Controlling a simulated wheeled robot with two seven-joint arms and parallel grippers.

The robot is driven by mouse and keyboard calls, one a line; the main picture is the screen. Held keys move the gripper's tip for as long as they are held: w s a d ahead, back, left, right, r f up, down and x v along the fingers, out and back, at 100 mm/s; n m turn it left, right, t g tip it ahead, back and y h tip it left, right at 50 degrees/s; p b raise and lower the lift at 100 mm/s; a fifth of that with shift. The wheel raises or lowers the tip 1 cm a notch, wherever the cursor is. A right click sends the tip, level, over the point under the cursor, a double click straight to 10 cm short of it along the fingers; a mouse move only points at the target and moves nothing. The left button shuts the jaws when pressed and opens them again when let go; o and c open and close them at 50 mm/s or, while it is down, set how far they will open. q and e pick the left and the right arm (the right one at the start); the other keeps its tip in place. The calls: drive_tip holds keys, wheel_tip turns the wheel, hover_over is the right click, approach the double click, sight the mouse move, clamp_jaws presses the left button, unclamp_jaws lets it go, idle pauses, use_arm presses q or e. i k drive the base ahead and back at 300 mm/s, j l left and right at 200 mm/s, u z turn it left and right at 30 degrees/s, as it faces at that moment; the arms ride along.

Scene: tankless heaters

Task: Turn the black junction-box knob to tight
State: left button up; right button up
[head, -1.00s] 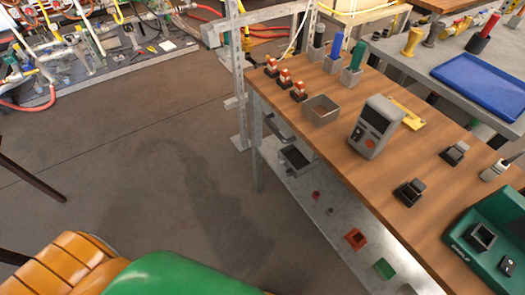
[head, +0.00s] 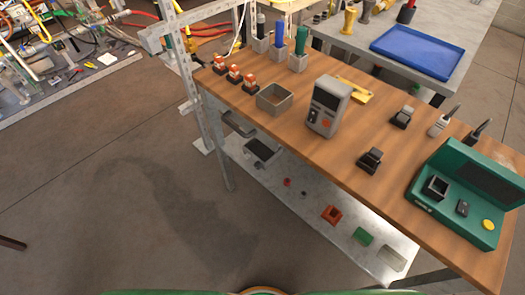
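I cannot pick out a black junction-box knob for certain. Two small dark blocks stand on the wooden workbench (head: 300,142): a nearer black one (head: 370,160) and a farther grey-black one (head: 402,117). A green open case (head: 462,222) at the bench's right end holds a black square socket part (head: 436,187), a small dark piece (head: 462,208) and a yellow round button (head: 488,225). A grey upright device (head: 328,105) with a dark screen and a red button stands mid-bench. Neither of my grippers is in view.
A grey open box (head: 274,98), orange-and-white pieces (head: 234,75) and colored-handled tools in holders (head: 279,38) occupy the bench's far left. A lower shelf (head: 310,200) holds small parts. A blue tray (head: 417,52) lies on a grey table behind.

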sight(258, 165)
drive_tip(key=i+j+z, duration=0.2)
drive_tip(key=j+z, duration=0.25)
drive_tip(key=i+j+z, duration=0.1)
drive_tip(key=j+z, duration=0.15)
drive_tip(key=z, duration=0.15)
drive_tip(key=i+j+z, duration=0.1)
drive_tip(key=j+z, duration=0.35)
